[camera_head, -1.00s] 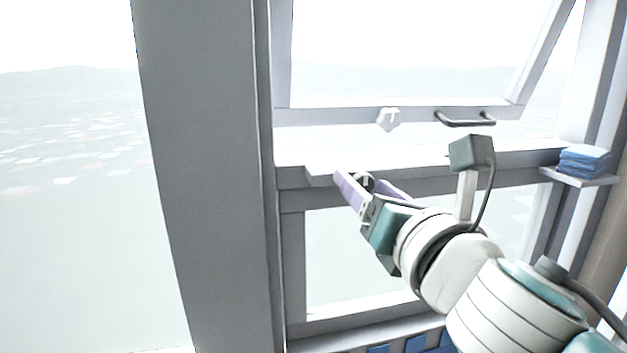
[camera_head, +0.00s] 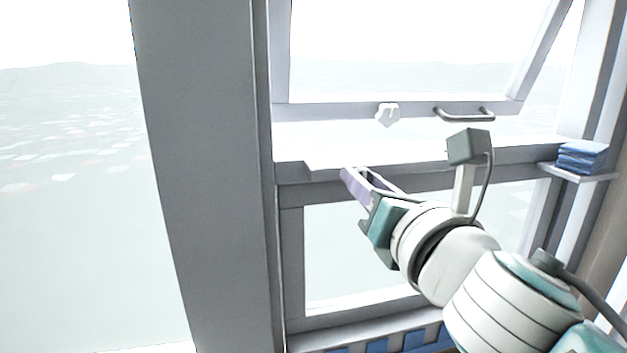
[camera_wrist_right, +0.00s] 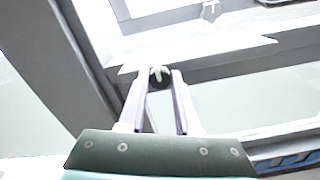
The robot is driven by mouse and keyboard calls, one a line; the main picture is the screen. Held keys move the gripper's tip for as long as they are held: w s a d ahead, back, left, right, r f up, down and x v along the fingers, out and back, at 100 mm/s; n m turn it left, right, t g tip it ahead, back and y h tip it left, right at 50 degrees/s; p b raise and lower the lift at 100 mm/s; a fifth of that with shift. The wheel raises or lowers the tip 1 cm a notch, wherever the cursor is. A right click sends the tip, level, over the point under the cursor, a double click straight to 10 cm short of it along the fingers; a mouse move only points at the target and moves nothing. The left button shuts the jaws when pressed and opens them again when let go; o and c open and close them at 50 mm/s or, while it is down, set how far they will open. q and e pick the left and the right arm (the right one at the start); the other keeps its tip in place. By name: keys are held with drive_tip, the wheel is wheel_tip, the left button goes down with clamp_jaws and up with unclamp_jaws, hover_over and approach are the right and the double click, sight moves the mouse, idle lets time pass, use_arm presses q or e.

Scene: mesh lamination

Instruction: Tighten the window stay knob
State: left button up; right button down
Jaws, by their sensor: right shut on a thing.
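The window stay knob (camera_wrist_right: 160,76) shows in the right wrist view as a small dark round piece with a pale bar across its face. It sits at the front edge of the white sill. My right gripper (camera_wrist_right: 157,82) has its two pale purple fingers on either side of the knob and is shut on it. In the head view the right gripper (camera_head: 362,180) is at the sill's front edge, and its fingers hide the knob there. My left gripper is in neither view.
The tilted window sash (camera_head: 350,110) carries a white fitting (camera_head: 387,114) and a grey handle (camera_head: 465,115) above the sill. Blue folded cloths (camera_head: 582,156) lie on a small shelf at the right. A wide grey post (camera_head: 205,180) stands left of the gripper.

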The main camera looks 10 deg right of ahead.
idle(0.3)
drive_tip(key=shift+m, duration=0.4)
drive_tip(key=m+b, duration=0.3)
drive_tip(key=m, duration=1.4)
idle(0.4)
drive_tip(key=c, duration=0.6)
unclamp_jaws()
